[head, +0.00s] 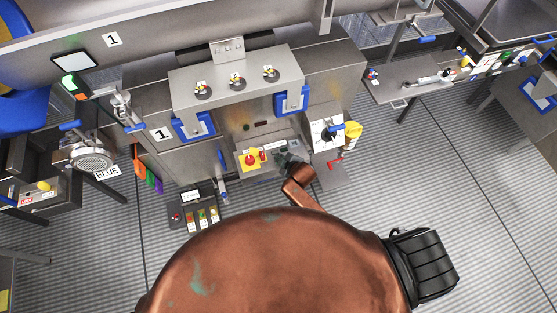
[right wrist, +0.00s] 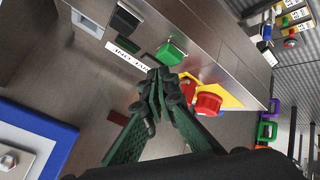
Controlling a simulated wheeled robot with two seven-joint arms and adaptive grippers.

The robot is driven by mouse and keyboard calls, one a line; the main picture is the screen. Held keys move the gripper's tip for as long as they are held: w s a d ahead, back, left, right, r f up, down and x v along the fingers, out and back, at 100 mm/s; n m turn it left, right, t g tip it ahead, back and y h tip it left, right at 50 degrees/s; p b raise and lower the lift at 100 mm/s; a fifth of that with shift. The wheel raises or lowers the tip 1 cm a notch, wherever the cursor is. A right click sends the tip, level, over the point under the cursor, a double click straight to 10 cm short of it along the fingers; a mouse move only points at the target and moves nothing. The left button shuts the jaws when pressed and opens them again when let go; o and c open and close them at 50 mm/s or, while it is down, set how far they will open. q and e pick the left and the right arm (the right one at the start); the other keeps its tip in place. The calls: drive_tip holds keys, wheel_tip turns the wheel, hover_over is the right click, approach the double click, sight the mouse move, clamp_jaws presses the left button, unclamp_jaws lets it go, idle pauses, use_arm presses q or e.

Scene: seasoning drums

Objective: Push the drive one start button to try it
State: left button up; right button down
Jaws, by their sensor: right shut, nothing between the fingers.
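In the right wrist view a green push button (right wrist: 172,50) stands out from a steel panel. A white label, hard to read, is beside it; I cannot tell whether this is the drive one start button. A red mushroom button (right wrist: 207,99) sits on a yellow plate close to it. My right gripper (right wrist: 160,78) is shut and empty, its tips just below the green button in the picture; contact cannot be told. In the head view the right gripper (head: 286,160) is over the control panel, right of the red button (head: 250,159), and hides part of the panel.
A black button (right wrist: 124,19) is farther along the panel. A separate button box (head: 195,212) stands to the left. A yellow container (head: 353,133) and a blue-handled switch plate (head: 326,128) are right of the gripper. Blue-framed doors (head: 193,126) flank the machine. Ribbed floor is open in front.

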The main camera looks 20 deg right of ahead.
drive_tip(key=shift+f, duration=0.7)
idle(0.6)
idle(0.4)
drive_tip(key=shift+r+p, duration=0.85)
drive_tip(key=shift+r, duration=0.1)
wheel_tip(320, 180, up, 5)
drive_tip(key=p, duration=0.5)
drive_tip(key=shift+f, duration=0.1)
idle(0.4)
